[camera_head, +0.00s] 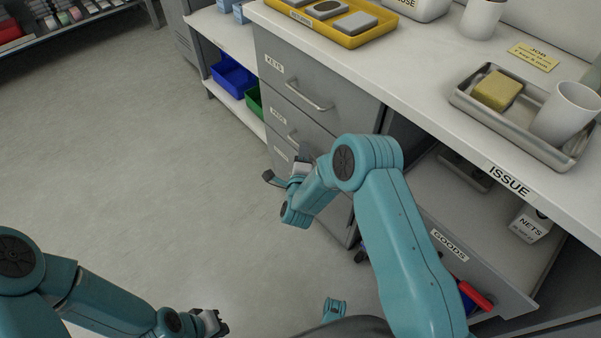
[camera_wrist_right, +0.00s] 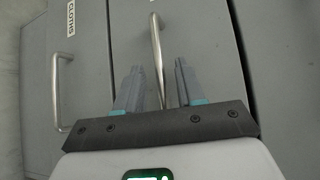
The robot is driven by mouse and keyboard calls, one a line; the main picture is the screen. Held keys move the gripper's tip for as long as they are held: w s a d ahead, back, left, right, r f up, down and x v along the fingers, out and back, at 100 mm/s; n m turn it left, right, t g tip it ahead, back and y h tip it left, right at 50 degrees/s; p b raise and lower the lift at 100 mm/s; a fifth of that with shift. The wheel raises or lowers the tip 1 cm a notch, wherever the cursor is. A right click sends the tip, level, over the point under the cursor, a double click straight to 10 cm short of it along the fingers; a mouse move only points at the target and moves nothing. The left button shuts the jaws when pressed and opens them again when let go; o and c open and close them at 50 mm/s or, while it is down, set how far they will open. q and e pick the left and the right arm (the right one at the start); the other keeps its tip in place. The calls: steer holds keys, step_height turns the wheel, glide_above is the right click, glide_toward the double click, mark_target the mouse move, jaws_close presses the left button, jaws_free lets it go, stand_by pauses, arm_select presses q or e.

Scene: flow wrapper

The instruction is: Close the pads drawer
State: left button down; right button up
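The pads drawer (camera_head: 316,133) is the middle front of the grey drawer stack, under the top drawer, and looks about flush; a small gap cannot be ruled out. Its bar handle (camera_head: 291,136) is partly hidden by my right arm. My right gripper (camera_head: 284,177) is in front of the stack. In the right wrist view, the gripper (camera_wrist_right: 157,85) has its fingers apart, one on each side of the metal handle (camera_wrist_right: 155,45); no clear grip on it shows. My left gripper (camera_head: 218,322) is low over the floor, too small to tell its opening.
The cloths drawer (camera_wrist_right: 73,60) with its own handle is beside the pads drawer in the wrist view. The worktop (camera_head: 420,62) holds a yellow tray (camera_head: 352,40) and a metal tray (camera_head: 462,101). Floor at left is clear.

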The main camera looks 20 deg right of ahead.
steer(key=p+v, duration=0.2)
steer(key=v, duration=1.2)
steer(key=shift+s+r+p, duration=0.15)
steer(key=shift+s+p, duration=0.05)
steer(key=shift+p, duration=0.1)
steer(key=d+m+g, duration=0.1)
steer(key=d, duration=0.6)
step_height(320, 180, down, 4)
steer(key=s+n+g+y, duration=0.3)
steer(key=n, duration=0.2)
steer(key=s+a+f+n+g+y, duration=0.35)
steer(key=s+a+n+g, duration=0.2)
steer(key=s+n, duration=0.35)
steer(key=s+a+f+n+g+y, duration=0.2)
steer(key=s+a+n+g+y, duration=0.35)
steer(key=s+n, duration=0.4)
step_height(320, 180, up, 23)
steer(key=h+p, duration=0.1)
steer(key=p, duration=2.2)
steer(key=shift+s+a+t, duration=0.25)
steer(key=shift+a+t, duration=0.05)
